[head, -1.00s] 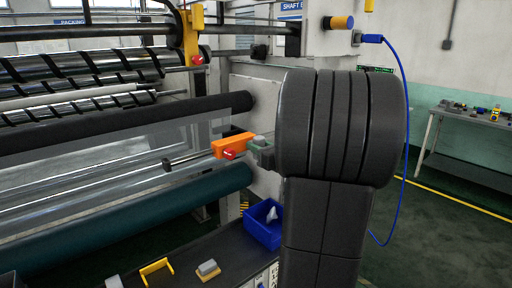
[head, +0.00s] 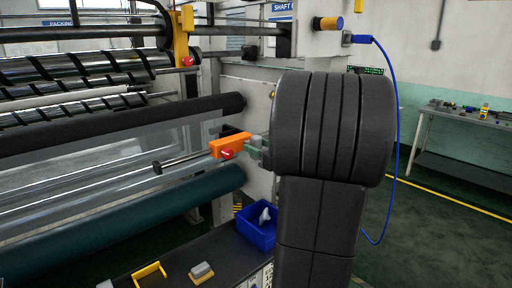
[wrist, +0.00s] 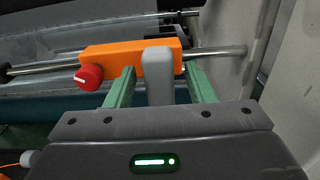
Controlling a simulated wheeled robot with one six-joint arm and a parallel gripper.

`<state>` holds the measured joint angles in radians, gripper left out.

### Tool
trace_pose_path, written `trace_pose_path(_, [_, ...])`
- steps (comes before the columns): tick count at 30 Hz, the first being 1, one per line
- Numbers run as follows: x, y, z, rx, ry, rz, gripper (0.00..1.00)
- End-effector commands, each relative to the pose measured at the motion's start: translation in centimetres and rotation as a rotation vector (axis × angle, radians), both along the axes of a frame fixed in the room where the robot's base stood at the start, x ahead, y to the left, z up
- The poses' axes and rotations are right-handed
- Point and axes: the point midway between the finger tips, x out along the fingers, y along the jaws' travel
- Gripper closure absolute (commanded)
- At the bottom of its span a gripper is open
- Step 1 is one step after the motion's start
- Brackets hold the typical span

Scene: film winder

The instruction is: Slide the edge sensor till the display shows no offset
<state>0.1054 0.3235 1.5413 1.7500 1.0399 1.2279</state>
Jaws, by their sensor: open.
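The edge sensor is an orange block (head: 229,146) on a metal rod, with a red knob (head: 228,154) on its front. It also shows in the wrist view (wrist: 110,58). A grey upright handle (wrist: 158,75) stands at its near side. My gripper (wrist: 160,82) is open, one green finger on each side of the handle. A gap shows at the left finger; contact at the right finger is unclear. In the head view my arm partly hides the gripper. A display with green characters (head: 367,70) peeks out behind my arm, too small and covered to read.
The rod (head: 185,161) runs left in front of a clear film web and dark rollers (head: 120,125). A white machine side wall stands right of the sensor. Below are a blue bin (head: 256,235) and a yellow handle (head: 149,272) on a dark bench.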

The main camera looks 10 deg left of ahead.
Motion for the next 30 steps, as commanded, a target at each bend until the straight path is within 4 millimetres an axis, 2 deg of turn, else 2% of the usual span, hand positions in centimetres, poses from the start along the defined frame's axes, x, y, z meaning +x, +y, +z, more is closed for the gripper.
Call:
trace_pose_path(9, [-4.3, -5.6, -0.2, -0.001, -0.002, -0.005, 0.51])
trace_pose_path(15, [-6.3, -8.2, -0.1, -0.001, 0.0, -0.003, 0.51])
trace_pose_path(21, [-7.4, -9.4, -0.1, 0.0, 0.0, -0.001, 0.51])
trace_pose_path(30, [-7.6, -9.6, -0.1, -0.001, 0.001, 0.001, 0.51])
